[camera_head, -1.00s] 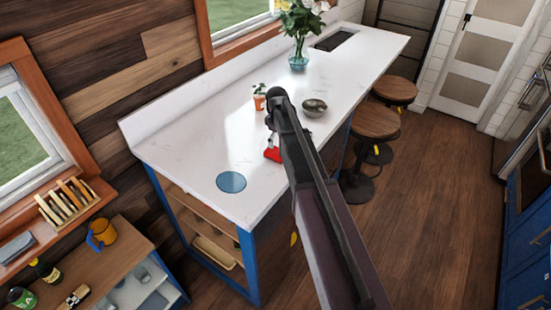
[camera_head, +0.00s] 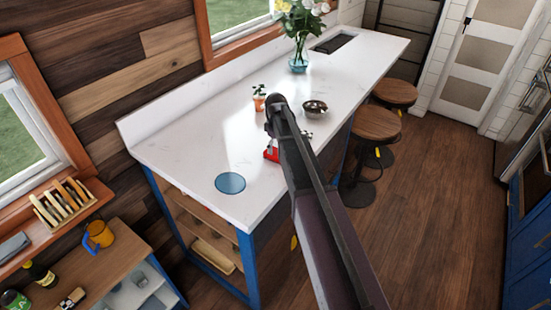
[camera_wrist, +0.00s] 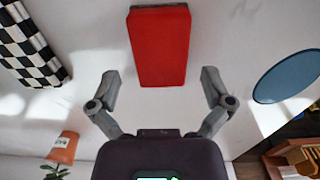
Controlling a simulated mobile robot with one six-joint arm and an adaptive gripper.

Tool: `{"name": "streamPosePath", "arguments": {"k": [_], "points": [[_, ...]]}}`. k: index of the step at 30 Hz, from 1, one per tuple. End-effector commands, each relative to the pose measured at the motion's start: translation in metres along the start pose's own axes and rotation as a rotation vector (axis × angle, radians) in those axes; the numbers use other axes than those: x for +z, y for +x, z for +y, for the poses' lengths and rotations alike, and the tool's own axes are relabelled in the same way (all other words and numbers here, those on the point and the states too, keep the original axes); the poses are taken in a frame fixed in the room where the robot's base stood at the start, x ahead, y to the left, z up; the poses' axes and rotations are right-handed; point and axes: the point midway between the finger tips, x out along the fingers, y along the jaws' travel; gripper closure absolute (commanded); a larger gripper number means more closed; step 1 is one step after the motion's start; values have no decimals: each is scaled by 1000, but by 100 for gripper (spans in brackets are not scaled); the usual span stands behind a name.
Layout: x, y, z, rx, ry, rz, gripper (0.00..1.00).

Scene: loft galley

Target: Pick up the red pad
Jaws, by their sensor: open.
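The red pad (camera_wrist: 159,48) is a flat red block lying on the white countertop. In the wrist view it sits at the top middle, just beyond the fingertips and roughly centred between them. In the head view only a small red part (camera_head: 270,155) shows, as my arm hides the rest. My gripper (camera_wrist: 160,88) is open and empty, its two grey fingers spread apart. The pad appears apart from both fingers. In the head view my gripper is mostly hidden behind my arm.
On the countertop (camera_head: 190,140) are a blue disc (camera_head: 230,183), a small orange pot (camera_head: 259,103), a bowl (camera_head: 315,107) and a vase of flowers (camera_head: 299,60). A black-and-white checkered item (camera_wrist: 30,45) lies left of the pad in the wrist view. Stools (camera_head: 376,124) stand at the right.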

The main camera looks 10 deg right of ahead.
Motion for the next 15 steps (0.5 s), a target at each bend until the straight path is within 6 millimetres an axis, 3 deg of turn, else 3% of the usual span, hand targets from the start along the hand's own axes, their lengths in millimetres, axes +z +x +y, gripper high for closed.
{"name": "streamPosePath", "arguments": {"k": [6,15], "points": [[-1,21,-1,0,0,0,0],[-1,31,-1,0,0,0,0]]}}
